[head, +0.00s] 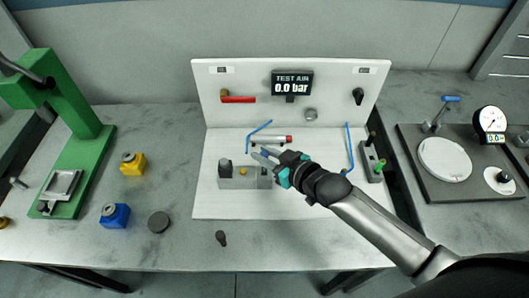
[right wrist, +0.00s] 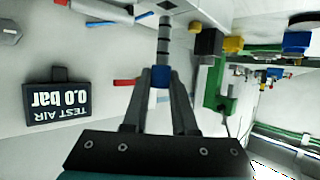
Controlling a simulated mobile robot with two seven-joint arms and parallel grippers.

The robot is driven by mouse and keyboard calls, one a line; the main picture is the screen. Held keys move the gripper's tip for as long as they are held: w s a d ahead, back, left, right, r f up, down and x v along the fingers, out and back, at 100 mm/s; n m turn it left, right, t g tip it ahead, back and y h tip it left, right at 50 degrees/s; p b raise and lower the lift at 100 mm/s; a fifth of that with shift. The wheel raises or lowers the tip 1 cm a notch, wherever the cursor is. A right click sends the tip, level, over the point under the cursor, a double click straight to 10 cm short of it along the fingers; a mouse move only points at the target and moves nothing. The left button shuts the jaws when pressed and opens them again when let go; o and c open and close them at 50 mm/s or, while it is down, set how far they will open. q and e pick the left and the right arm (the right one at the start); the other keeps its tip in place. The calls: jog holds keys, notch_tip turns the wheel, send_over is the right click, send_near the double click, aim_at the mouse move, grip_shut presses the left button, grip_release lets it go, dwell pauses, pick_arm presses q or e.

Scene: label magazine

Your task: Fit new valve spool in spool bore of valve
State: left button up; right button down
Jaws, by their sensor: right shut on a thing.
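The spool points away from the fingers toward a grey block with a dark opening at the top edge. I cannot tell whether its tip touches. My left gripper is not in view.
A cylinder with a red end (head: 270,139) lies behind the valve, near blue hoses. A green-and-grey holder (head: 372,172) stands right. The test air display (head: 292,83) reads 0.0 bar. Yellow (head: 132,165) and blue (head: 115,216) blocks and a green press (head: 75,150) are left. The front bench is mostly clear.

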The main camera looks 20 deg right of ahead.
aim_at(265, 171)
jog(key=shift+p, duration=0.55)
dwell(1.0)
jog(key=shift+f+b, duration=2)
jog(key=shift+f, duration=0.6)
jog(key=c, duration=0.6)
grip_release()
jog(key=shift+s, duration=0.15)
jog(key=p+v, duration=0.1)
jog(key=v, duration=0.6)
jog(key=p+v, duration=0.1)
jog(key=v, duration=0.7)
jog(key=shift+r+p, duration=0.25)
jog(key=shift+p, duration=0.05)
